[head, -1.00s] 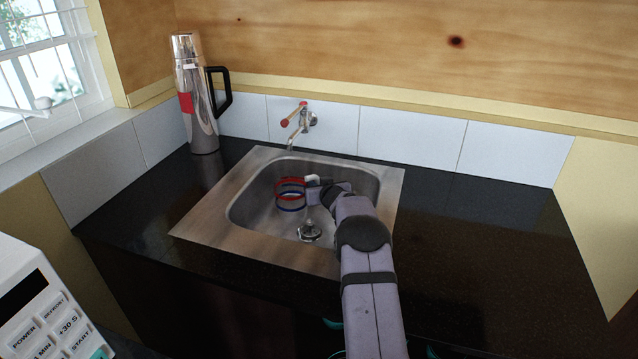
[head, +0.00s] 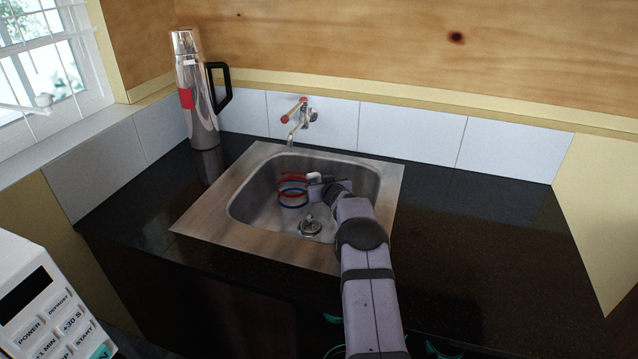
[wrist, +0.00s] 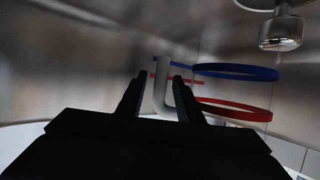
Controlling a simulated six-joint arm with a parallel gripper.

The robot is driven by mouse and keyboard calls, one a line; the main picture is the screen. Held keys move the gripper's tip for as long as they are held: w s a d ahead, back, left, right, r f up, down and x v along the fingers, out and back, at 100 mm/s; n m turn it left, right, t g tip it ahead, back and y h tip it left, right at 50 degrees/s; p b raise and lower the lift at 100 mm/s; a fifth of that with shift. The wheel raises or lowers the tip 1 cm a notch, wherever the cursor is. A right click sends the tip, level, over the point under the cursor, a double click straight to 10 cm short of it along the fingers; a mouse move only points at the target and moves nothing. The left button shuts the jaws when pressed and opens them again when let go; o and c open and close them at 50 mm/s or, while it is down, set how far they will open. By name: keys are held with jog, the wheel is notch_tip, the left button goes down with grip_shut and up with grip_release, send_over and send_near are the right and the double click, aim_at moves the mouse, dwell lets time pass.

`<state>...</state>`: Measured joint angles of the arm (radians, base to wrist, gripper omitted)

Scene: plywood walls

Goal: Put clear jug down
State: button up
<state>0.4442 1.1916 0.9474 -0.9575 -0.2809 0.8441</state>
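The clear jug shows mainly as red and blue rings (head: 292,191) inside the steel sink (head: 215,213); its transparent body is hard to make out. It seems upright on the basin floor, though its base cannot be seen clearly. My gripper (head: 318,180) reaches into the sink at the jug's right, by its pale handle (head: 313,176). In the wrist view, the grey handle (wrist: 162,88) stands between my two dark fingers (wrist: 160,92), with a gap visible on each side. The fingers look open around it. The rings (wrist: 235,108) lie to the right there.
A drain fitting (head: 309,226) sits in the basin just in front of the jug. A wall tap (head: 300,120) hangs over the sink's back edge. A steel flask (head: 196,100) stands at the back left. The black counter (head: 480,225) right of the sink is clear.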

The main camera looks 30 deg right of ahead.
jog(key=shift+r, duration=0.2)
jog(key=shift+b+v, duration=0.55)
jog(key=shift+v, duration=0.45)
jog(key=b+v, duration=0.2)
jog(key=v, duration=0.8)
jog(key=shift+r, duration=0.1)
